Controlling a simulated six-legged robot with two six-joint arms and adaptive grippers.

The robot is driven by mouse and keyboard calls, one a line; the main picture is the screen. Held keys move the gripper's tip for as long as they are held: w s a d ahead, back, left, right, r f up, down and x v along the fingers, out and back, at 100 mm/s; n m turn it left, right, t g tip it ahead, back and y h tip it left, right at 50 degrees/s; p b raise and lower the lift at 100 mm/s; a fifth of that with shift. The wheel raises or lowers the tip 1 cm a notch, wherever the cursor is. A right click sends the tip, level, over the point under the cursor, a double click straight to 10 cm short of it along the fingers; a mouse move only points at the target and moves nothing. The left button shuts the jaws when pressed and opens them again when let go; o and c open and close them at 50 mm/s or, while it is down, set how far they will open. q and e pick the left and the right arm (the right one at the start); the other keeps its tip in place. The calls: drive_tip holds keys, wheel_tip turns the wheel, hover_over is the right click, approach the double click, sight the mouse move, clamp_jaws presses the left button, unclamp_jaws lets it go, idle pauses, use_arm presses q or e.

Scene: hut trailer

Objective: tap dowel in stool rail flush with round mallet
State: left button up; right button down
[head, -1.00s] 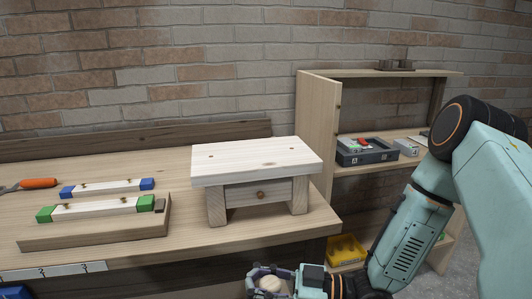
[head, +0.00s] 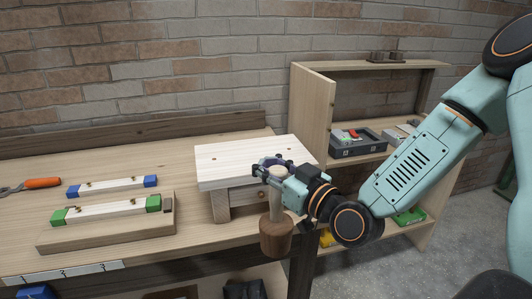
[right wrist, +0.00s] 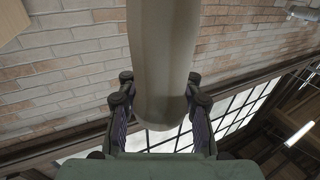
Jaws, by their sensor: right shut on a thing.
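The small pale wooden stool (head: 235,162) stands on the workbench near its right end. Part of its front rail (head: 243,198) shows; the dowel in the rail is hidden behind my right gripper and the mallet. My right gripper (head: 275,172) is shut on the handle of the round mallet. The mallet's brown head (head: 276,238) hangs below the gripper, in front of the bench's front edge. In the right wrist view the pale handle (right wrist: 163,70) runs between the two fingers. My left gripper is not in view.
A wooden board (head: 110,232) bears a pale bar with green ends. Another bar with blue ends (head: 112,187) and orange-handled pliers (head: 42,183) lie left. A shelf unit (head: 310,105) holding a grey tray (head: 357,143) stands right of the bench.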

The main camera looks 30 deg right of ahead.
drive_tip(key=shift+d, duration=0.55)
drive_tip(key=shift+w+a, duration=0.15)
drive_tip(key=shift+a, duration=0.25)
drive_tip(key=shift+w+d+b, duration=0.25)
drive_tip(key=shift+w+b, duration=0.1)
drive_tip(key=shift+w, duration=0.2)
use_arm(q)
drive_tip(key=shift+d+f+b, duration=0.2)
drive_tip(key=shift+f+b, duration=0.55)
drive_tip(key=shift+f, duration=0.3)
use_arm(e)
drive_tip(key=w, duration=0.3)
drive_tip(key=shift+w+d, duration=0.25)
drive_tip(key=shift+d, duration=0.15)
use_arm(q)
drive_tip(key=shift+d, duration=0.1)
use_arm(e)
drive_tip(key=shift+d, duration=0.2)
drive_tip(key=shift+a, duration=0.1)
